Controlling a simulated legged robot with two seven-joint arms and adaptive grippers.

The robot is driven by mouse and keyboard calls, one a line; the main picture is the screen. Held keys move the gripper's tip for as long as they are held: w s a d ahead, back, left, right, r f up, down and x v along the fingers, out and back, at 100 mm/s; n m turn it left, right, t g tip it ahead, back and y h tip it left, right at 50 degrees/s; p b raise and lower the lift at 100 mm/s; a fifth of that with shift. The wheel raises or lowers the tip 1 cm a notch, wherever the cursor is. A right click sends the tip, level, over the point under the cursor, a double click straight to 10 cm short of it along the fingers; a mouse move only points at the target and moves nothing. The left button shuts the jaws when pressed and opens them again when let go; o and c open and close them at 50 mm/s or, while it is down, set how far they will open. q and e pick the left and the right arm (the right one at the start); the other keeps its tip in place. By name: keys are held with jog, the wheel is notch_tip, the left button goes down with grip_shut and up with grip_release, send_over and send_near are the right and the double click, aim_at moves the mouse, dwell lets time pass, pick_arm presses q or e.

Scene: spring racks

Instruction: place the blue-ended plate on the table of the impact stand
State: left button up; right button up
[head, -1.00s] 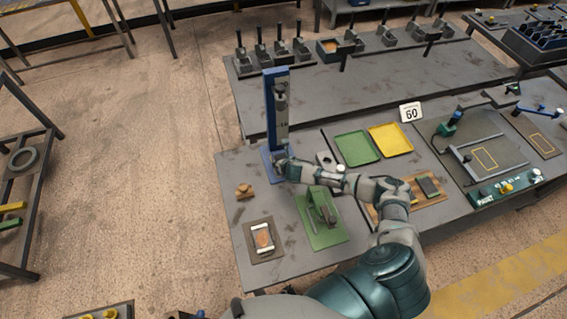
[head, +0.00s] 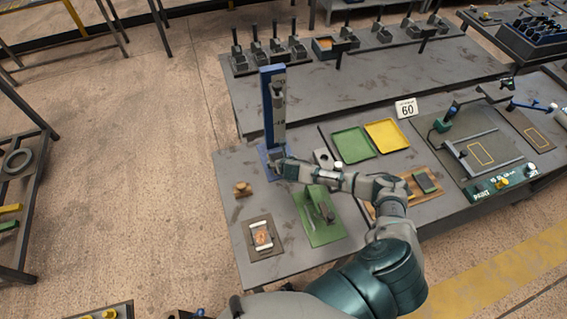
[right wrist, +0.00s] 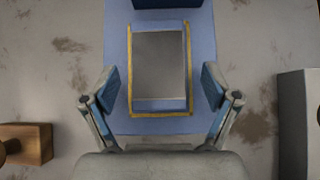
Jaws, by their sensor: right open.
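The impact stand (head: 272,105) is a tall blue column on a blue base at the left end of the near bench. In the right wrist view its blue table (right wrist: 120,118) carries a yellow outline. A flat grey plate (right wrist: 160,65) lies inside this outline, with a thin bluish strip at its near end; its far end is close to the column foot. My right gripper (right wrist: 160,88) is open, its blue-padded fingers on either side of the plate and apart from it. In the head view the right gripper (head: 281,167) is at the stand's foot. My left gripper is not in view.
A wooden piece (head: 242,189) lies left of the stand and a grey block (head: 323,158) stands right of it. A green fixture (head: 320,215), green tray (head: 352,145) and yellow tray (head: 385,135) are nearby.

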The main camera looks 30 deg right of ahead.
jog(key=v, duration=1.1)
jog(key=shift+r, duration=0.1)
